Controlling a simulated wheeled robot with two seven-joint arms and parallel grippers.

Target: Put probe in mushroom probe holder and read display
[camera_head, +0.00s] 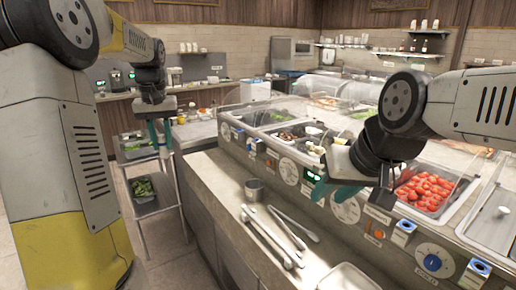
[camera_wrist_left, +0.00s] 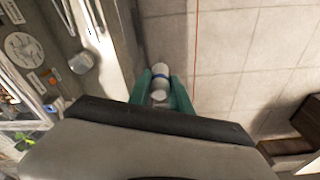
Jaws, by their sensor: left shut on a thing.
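My left gripper (camera_head: 160,138) is shut on a small white cylinder with a blue band, likely the probe; it shows between the teal fingers in the left wrist view (camera_wrist_left: 161,76). The gripper hangs over the floor, left of the counter and apart from it. My right gripper (camera_head: 334,190) has its teal fingers spread in front of the counter panel and seems empty. A small green-lit display (camera_head: 312,176) is on the panel just left of it. Blue-and-white holders (camera_head: 403,232) sit along the panel; their labels are too small for me to tell which is for mushrooms.
Long metal utensils (camera_head: 272,237) and a metal cup (camera_head: 254,189) lie on the front ledge. A well of red tomatoes (camera_head: 425,190) is at the right. A wire cart (camera_head: 143,190) stands at the left. The floor below the left gripper is clear.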

